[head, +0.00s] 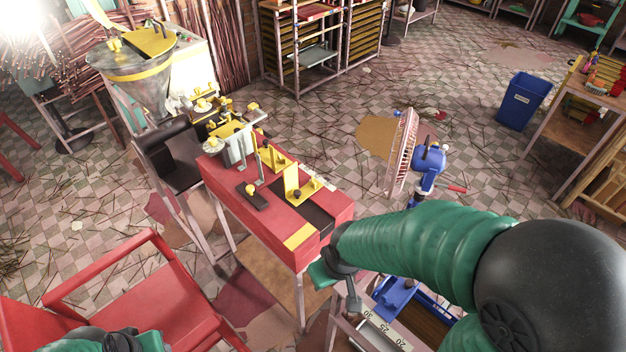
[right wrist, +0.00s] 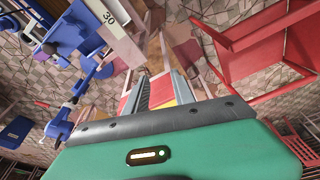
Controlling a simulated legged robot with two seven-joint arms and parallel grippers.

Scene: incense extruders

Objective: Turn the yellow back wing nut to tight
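The extruder machine (head: 239,148) stands at the far end of a red bench (head: 235,205) in the head view. Small yellow knobs, such as one yellow knob (head: 252,107), sit on and around it. They are too small for me to tell which one is the yellow back wing nut or how its wings are turned. My right gripper (head: 353,302) hangs off the bench's near right corner, well away from the machine. In the right wrist view my right gripper (right wrist: 160,84) has its fingers apart with nothing between them. My left gripper is out of view; only part of my left arm shows.
Yellow brackets (head: 300,187) stand on the bench top. A metal hopper (head: 140,75) stands behind left. A fan (head: 403,155) stands right on open floor.

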